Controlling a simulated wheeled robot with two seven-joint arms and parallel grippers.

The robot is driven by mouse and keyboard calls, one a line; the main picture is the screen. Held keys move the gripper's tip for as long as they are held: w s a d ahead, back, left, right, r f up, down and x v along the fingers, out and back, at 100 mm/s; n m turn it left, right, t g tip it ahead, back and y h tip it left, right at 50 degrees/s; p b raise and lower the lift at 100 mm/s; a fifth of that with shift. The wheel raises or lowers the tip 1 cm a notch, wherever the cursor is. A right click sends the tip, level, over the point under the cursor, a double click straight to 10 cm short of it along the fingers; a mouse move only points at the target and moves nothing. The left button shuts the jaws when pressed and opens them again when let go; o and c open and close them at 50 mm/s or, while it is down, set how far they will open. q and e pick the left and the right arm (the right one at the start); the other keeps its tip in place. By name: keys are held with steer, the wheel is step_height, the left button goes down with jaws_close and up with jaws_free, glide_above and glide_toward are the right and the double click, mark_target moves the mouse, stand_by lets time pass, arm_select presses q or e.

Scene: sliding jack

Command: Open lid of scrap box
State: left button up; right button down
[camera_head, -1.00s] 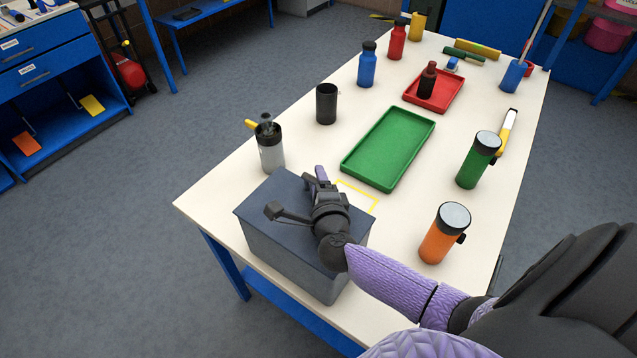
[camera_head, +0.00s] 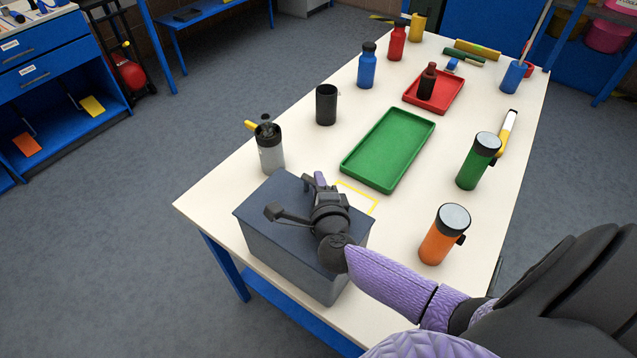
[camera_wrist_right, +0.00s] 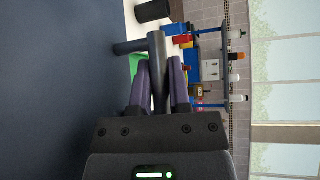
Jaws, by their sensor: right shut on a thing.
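The scrap box (camera_head: 290,262) is a grey box with a flat dark blue-grey lid (camera_head: 262,205), standing at the near left end of the white table. The lid lies flat on the box. My right gripper (camera_head: 316,182) is over the lid at its far right side, and my arm hides part of the lid. In the right wrist view my right gripper's purple fingers (camera_wrist_right: 160,88) are shut on a dark grey bar-shaped handle (camera_wrist_right: 157,48). The lid fills the left of that view as a dark blue surface (camera_wrist_right: 50,90). My left gripper is not in view.
A grey sprayer bottle (camera_head: 270,148) stands close behind the box. A yellow outline (camera_head: 362,196) and a green tray (camera_head: 390,148) lie beyond it. An orange bottle (camera_head: 444,234) and a green bottle (camera_head: 478,162) stand to the right. A black cup (camera_head: 326,105) stands farther back.

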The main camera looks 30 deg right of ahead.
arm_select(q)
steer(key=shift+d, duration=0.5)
arm_select(e)
steer(key=shift+r, duration=0.1)
